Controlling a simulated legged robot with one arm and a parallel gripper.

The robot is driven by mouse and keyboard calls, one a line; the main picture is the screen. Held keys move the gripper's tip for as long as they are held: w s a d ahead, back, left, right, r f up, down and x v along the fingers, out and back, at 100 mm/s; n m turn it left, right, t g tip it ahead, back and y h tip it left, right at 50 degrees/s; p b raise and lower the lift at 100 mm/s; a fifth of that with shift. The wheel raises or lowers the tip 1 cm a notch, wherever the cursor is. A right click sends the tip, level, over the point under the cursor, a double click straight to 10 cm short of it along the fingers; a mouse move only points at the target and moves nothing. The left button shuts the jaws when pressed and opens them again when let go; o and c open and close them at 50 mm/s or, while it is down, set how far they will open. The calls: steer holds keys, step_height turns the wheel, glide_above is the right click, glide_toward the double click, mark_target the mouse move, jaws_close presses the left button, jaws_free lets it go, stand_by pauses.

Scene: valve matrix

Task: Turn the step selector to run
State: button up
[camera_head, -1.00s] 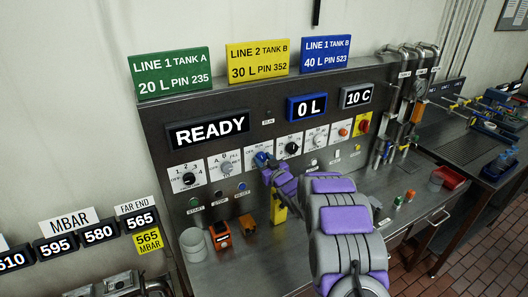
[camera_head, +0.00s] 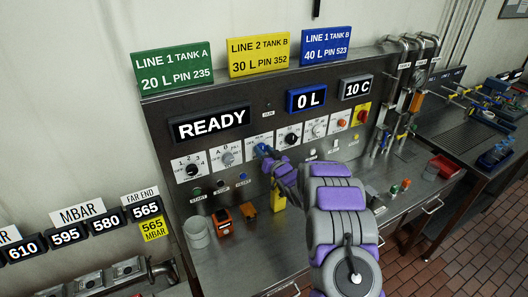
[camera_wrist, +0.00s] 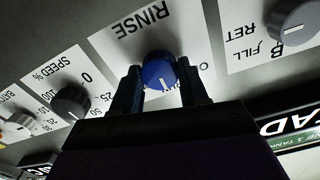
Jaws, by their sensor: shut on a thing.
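The step selector is a blue round knob (camera_head: 262,149) on a white plate, in the row of knobs under the READY display. In the wrist view, which is upside down, the blue knob (camera_wrist: 158,72) sits between the two dark fingers of my gripper (camera_wrist: 160,80), which is shut on it. Its white pointer line points down in that view, toward lettering partly hidden by the fingers. "RINSE" reads clearly above the knob there. In the head view my gripper (camera_head: 272,159) covers the lower right of the plate.
A black-and-white SPEED % knob (camera_wrist: 71,103) and a grey FILL/RET knob (camera_wrist: 292,20) flank the selector. The READY display (camera_head: 210,124) is above. Orange boxes (camera_head: 223,222) and a grey cup (camera_head: 197,231) stand on the steel bench below, left of my arm.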

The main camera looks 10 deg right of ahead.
steer(key=shift+r, duration=0.35)
steer(key=o, duration=0.6)
steer(key=shift+w, duration=0.1)
steer(key=o, duration=0.5)
steer(key=shift+f, duration=0.25)
steer(key=shift+c, duration=0.2)
steer(key=v, duration=1.7)
steer(key=shift+s+b, duration=0.2)
steer(key=shift+b, duration=0.1)
steer(key=shift+d, duration=0.1)
